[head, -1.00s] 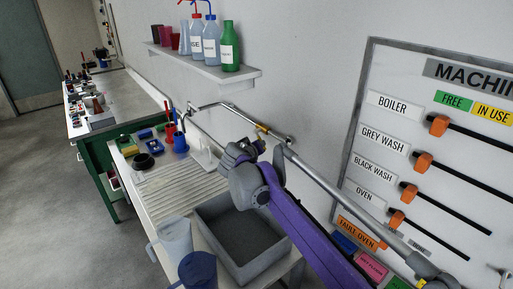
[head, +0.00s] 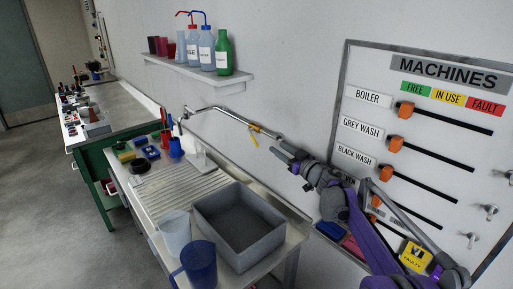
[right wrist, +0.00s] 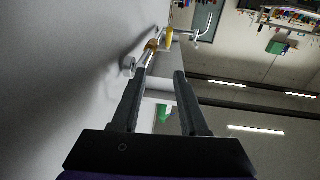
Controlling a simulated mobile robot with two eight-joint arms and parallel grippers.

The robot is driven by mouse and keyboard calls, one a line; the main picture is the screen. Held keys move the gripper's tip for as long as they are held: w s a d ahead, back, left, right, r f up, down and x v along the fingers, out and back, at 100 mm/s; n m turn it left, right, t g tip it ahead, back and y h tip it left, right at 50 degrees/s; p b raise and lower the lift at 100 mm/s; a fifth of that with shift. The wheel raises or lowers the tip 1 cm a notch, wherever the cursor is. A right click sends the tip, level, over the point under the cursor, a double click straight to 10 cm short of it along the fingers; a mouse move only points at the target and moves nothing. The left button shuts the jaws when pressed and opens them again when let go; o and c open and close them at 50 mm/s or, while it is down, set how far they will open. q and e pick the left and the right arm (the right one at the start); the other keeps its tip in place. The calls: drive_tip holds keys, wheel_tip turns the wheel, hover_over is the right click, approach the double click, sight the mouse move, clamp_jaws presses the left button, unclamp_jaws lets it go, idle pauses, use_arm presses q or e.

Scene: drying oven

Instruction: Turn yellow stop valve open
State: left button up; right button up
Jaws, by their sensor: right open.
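The yellow stop valve (head: 256,128) sits on the thin metal pipe along the wall, above the right end of the draining bench. Its yellow handle (head: 254,141) hangs down at a slant from the pipe. In the right wrist view, the handle (right wrist: 169,37) lies beyond the fingertips, near the pipe. My right gripper (head: 281,152) is to the right of the valve and a little below it, apart from the handle. Its fingers (right wrist: 159,75) are spread with nothing between them. My left gripper does not show.
A grey basin (head: 205,207), a clear jug (head: 175,233) and a blue jug (head: 197,265) stand on the bench below. A shelf (head: 205,77) with bottles is above the pipe. The machines board (head: 440,140) is on the wall at the right.

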sight(257, 144)
drive_tip(key=shift+n+g+y, duration=0.4)
drive_tip(key=shift+g+y, duration=0.2)
drive_tip(key=p+x, duration=0.1)
drive_tip(key=x, duration=0.3)
drive_tip(key=f+p+x, duration=0.1)
drive_tip(key=x, duration=0.3)
drive_tip(key=f+p+x, duration=0.1)
drive_tip(key=x, duration=0.3)
drive_tip(key=shift+a, duration=0.1)
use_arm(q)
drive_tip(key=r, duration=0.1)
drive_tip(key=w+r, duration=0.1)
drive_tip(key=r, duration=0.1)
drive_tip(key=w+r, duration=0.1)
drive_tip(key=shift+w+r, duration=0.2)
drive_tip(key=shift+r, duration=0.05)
use_arm(e)
drive_tip(key=shift+f, duration=0.1)
clamp_jaws()
